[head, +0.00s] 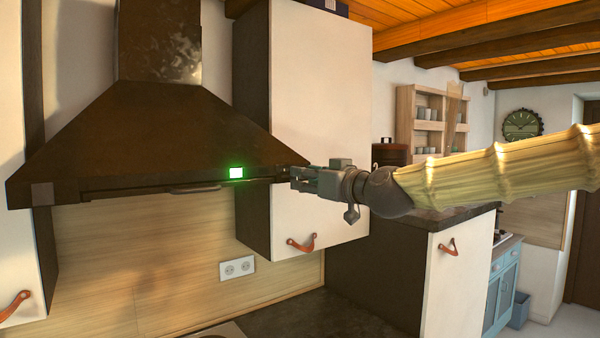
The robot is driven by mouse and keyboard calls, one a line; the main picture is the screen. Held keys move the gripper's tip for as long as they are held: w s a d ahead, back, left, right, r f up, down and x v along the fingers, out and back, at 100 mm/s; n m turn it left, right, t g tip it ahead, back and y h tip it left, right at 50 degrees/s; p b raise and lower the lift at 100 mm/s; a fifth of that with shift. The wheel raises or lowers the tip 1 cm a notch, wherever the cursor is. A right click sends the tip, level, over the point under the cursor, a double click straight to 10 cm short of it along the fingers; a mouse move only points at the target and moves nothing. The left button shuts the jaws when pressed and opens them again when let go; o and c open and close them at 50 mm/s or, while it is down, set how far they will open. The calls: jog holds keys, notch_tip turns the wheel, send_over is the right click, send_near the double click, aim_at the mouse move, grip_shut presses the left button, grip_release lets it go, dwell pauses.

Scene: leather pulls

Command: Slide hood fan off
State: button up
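The dark brown range hood (150,140) hangs on the wall at the left of the head view. A bright green light (236,173) glows on its front edge, toward the right. A thin dark bar or handle (195,188) runs along the lower front lip, left of the light. My gripper (294,175) is at the right end of the hood's front edge, right of the light, pointing left. Its fingertips are close to the hood's corner; I cannot tell whether they touch it. The fingers are too small and edge-on to tell whether they are open or shut.
A white wall cabinet (320,110) with a leather pull (301,243) stands just behind my gripper. A dark counter (310,318) lies below, with a socket (237,268) on the wooden backsplash. A white lower cabinet (460,270) is at the right.

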jog(key=shift+p+x, duration=0.45)
jog(key=shift+x, duration=0.95)
grip_shut()
